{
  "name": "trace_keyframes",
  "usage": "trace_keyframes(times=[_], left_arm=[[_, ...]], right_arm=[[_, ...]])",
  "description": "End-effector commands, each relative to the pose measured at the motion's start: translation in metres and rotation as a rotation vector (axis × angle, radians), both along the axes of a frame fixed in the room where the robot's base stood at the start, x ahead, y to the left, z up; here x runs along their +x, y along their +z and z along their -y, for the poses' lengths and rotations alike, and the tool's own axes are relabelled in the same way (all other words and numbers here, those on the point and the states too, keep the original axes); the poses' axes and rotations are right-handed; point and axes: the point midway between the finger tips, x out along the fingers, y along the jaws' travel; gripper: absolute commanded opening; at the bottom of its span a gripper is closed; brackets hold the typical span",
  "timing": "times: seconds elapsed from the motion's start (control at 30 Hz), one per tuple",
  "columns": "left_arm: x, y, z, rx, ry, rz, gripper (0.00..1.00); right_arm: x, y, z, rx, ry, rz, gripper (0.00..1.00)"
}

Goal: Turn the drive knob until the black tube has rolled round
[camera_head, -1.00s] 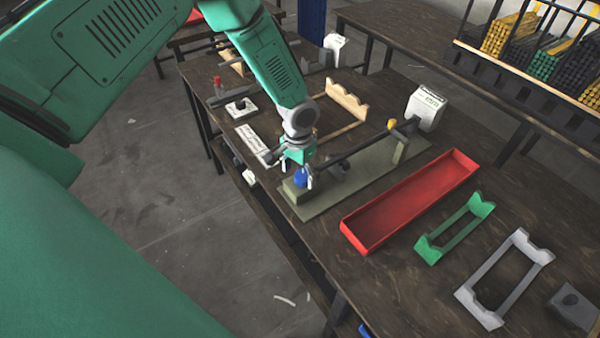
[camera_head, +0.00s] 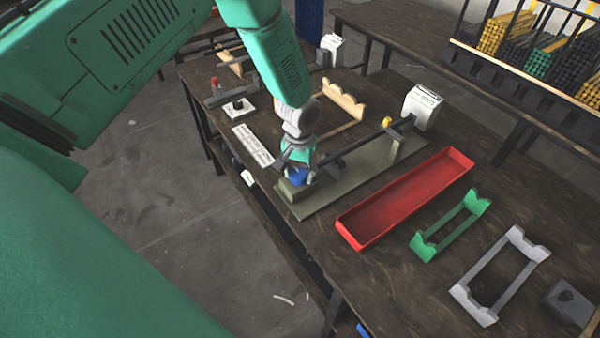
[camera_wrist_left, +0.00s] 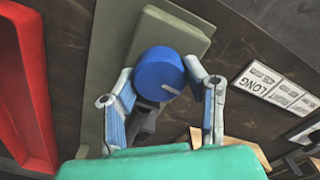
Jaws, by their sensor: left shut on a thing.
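The blue drive knob (camera_head: 297,177) stands at the near end of an olive rig plate (camera_head: 345,187). In the left wrist view the knob (camera_wrist_left: 158,72) shows a round face with a short pale mark towards its lower right edge. My left gripper (camera_head: 299,172) is shut on the knob, with one finger on each side in the left wrist view (camera_wrist_left: 160,80). The black tube (camera_head: 362,147) lies along the rig, its near end partly hidden by my gripper. A yellow piece (camera_head: 387,121) shows beside its far part.
A red tray (camera_head: 352,238) lies right of the rig, with a green cradle (camera_head: 426,247) and a grey cradle (camera_head: 478,310) beyond. A white box (camera_head: 421,106) stands at the rig's far end. A label card (camera_head: 252,146) and a wooden rack (camera_head: 345,98) lie left.

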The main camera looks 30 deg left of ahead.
Motion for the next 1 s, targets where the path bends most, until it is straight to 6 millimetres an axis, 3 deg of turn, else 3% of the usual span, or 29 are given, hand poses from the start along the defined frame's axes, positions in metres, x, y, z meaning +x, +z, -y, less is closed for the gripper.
trace_keyframes(times=[0.33, 0.37, 0.4, 0.43, 0.77, 0.87, 1.0], left_arm=[[-0.001, -0.001, 0.003, -0.010, 0.032, 0.000, 0.11], [-0.001, -0.001, 0.003, -0.011, 0.032, -0.001, 0.43], [-0.001, -0.001, 0.003, -0.011, 0.032, -0.001, 0.57], [-0.001, -0.001, 0.002, -0.010, 0.032, -0.001, 0.61], [0.000, 0.002, 0.002, -0.007, 0.032, 0.001, 0.61], [0.000, 0.011, 0.001, -0.008, 0.032, 0.002, 0.61], [0.001, 0.037, 0.001, -0.008, 0.033, 0.003, 0.61]], right_arm=[[0.000, 0.000, 0.000, 0.000, 0.000, 0.000, 0.61], [0.000, 0.000, 0.000, 0.000, 0.000, 0.000, 0.61], [0.000, 0.000, 0.000, 0.000, 0.000, 0.000, 0.61], [0.000, 0.000, 0.000, 0.000, 0.000, 0.000, 0.61], [-0.003, 0.000, 0.001, 0.001, 0.000, 0.002, 0.61], [-0.003, 0.001, 0.000, 0.000, 0.000, 0.003, 0.61], [-0.003, 0.001, 0.000, 0.000, 0.000, 0.003, 0.61]])
